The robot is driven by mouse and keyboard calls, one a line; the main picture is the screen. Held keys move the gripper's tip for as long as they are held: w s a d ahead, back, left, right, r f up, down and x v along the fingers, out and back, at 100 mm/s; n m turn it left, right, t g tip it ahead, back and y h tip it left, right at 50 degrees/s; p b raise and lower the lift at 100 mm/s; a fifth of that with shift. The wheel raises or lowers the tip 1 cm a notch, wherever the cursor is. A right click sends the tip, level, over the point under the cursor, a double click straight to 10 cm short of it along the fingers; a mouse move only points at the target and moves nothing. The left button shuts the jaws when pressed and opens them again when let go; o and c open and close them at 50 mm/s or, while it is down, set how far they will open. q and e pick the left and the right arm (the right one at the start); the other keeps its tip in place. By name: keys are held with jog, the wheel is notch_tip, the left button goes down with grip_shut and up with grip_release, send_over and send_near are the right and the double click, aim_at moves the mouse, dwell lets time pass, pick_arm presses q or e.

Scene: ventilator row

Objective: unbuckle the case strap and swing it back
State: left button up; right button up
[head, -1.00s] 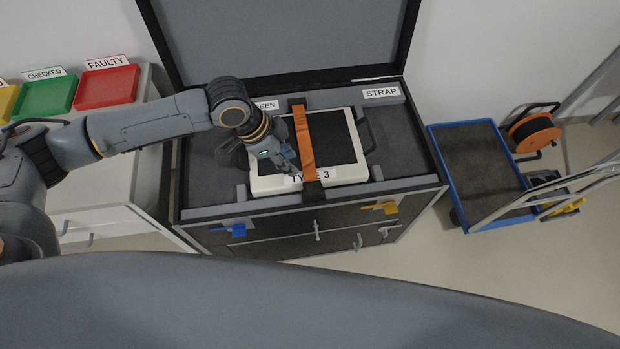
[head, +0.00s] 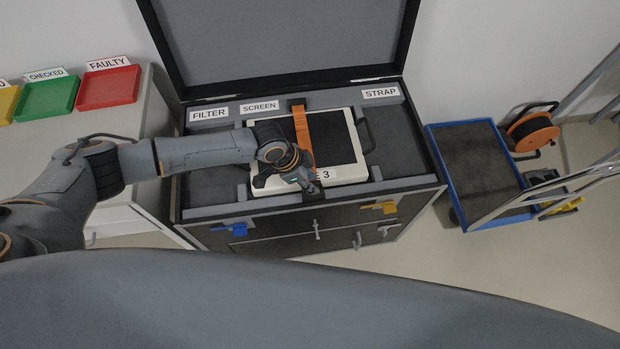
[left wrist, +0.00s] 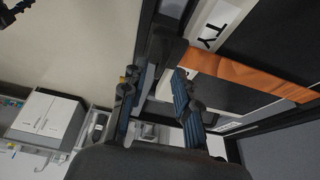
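The orange strap (head: 303,135) runs front to back over the white-framed ventilator (head: 345,172) in the open case (head: 430,180). In the left wrist view the orange strap (left wrist: 240,72) leads toward a dark block (left wrist: 165,45) at the case's front edge, which looks like the buckle end. My left gripper (head: 314,190) is over the strap's front end and hides part of it and of the label. In the left wrist view its fingers (left wrist: 155,85) are apart, with the dark block just beyond the tips. Contact cannot be told. My right gripper is not in view.
The raised lid (head: 285,45) stands behind the case. Blue (head: 228,229) and yellow (head: 380,207) latches are on the case's front. Green (head: 46,97) and red (head: 108,87) trays are at left. A blue-edged cart (head: 478,175) and an orange reel (head: 533,131) are at right.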

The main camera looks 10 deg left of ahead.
pick_arm(q)
grip_shut()
jog(key=w+a+r+g+p, duration=0.1)
jog(key=w+r, duration=0.3)
jog(key=r, duration=0.4)
jog(key=w+a+r+g+h+p, duration=0.1)
jog(key=w+r, duration=0.3)
jog(key=r, duration=0.5)
jog(key=shift+w+a+n+p, duration=0.3)
jog(key=shift+a+p, duration=0.2)
jog(key=shift+p, duration=0.15)
